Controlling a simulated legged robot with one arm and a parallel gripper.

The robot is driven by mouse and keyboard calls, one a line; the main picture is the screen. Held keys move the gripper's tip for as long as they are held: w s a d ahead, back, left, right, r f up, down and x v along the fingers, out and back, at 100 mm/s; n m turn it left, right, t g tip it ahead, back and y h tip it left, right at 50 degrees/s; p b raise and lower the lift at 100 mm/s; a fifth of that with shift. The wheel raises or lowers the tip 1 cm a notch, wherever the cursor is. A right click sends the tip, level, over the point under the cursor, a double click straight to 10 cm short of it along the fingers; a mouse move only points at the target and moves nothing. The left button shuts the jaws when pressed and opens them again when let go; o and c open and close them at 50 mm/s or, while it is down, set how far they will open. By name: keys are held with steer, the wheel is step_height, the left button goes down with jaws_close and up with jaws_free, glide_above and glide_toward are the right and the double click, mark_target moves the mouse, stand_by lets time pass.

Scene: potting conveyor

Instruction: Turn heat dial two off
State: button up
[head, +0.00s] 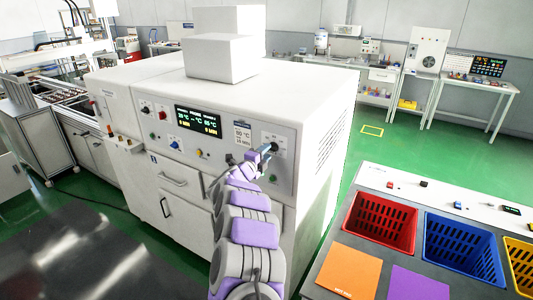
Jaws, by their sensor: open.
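A white machine (325,150) stands in the middle with a control panel (215,160) on its front. Dark knobs show on the panel, one at its right end (275,146) just by my gripper and one to the left (145,109). The labels are too small to read, so I cannot tell which is heat dial two or how it is turned. My gripper (266,152) is open at the panel's right end, in front of the face and partly hiding it. I cannot tell whether it touches the knob.
The panel has a lit display (198,121) and coloured buttons. A bench at the right holds a red basket (383,220), a blue basket (460,245), a yellow basket (521,262), an orange pad (343,271) and a purple pad (418,284). Green floor (385,150) is clear behind the bench.

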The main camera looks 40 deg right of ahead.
steer(key=v, duration=1.5)
steer(key=shift+a, duration=0.4)
